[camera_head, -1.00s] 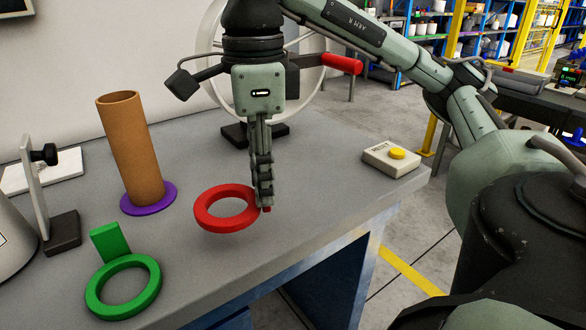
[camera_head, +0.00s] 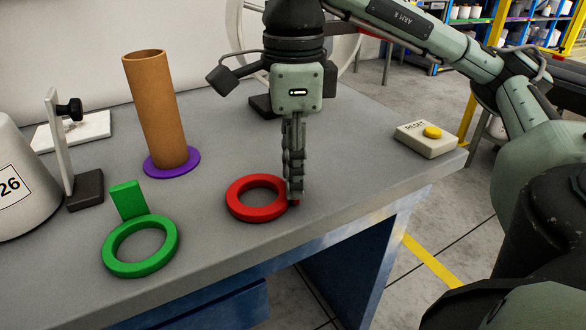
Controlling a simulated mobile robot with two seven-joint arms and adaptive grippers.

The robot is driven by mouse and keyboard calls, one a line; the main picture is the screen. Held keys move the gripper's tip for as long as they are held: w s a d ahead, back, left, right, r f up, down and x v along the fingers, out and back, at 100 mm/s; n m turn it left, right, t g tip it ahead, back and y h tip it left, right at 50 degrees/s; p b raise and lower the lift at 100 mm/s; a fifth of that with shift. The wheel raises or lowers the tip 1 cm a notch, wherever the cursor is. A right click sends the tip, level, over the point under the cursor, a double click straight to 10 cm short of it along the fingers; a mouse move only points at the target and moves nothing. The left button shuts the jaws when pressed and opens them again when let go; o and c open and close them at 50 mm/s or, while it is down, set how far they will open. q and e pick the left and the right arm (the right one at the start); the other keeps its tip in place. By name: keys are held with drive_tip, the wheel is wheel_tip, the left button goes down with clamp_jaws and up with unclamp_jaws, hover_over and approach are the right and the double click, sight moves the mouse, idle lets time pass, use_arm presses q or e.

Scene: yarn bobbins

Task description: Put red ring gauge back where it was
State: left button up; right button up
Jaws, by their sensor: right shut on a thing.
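The red ring gauge (camera_head: 240,208) is at the middle of the grey table, near its front edge. It lies level, at or just above the table top; I cannot tell whether it touches. My right gripper (camera_head: 295,198) points straight down and is shut on the ring's handle at its right side. The fingers hide most of the handle. My left gripper is not in view.
A green ring gauge (camera_head: 110,261) lies to the left on the table (camera_head: 215,262). Behind it a brown tube (camera_head: 157,110) stands on a purple disc (camera_head: 190,163). A white cone (camera_head: 20,150) and a clamp stand (camera_head: 86,190) are at far left. A reset button box (camera_head: 420,143) sits at the right edge.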

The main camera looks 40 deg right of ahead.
drive_tip(key=shift+f, duration=0.2)
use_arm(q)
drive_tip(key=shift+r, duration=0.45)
use_arm(e)
drive_tip(key=o, duration=1.1)
drive_tip(key=shift+o, duration=0.2)
drive_tip(key=shift+r, duration=0.1)
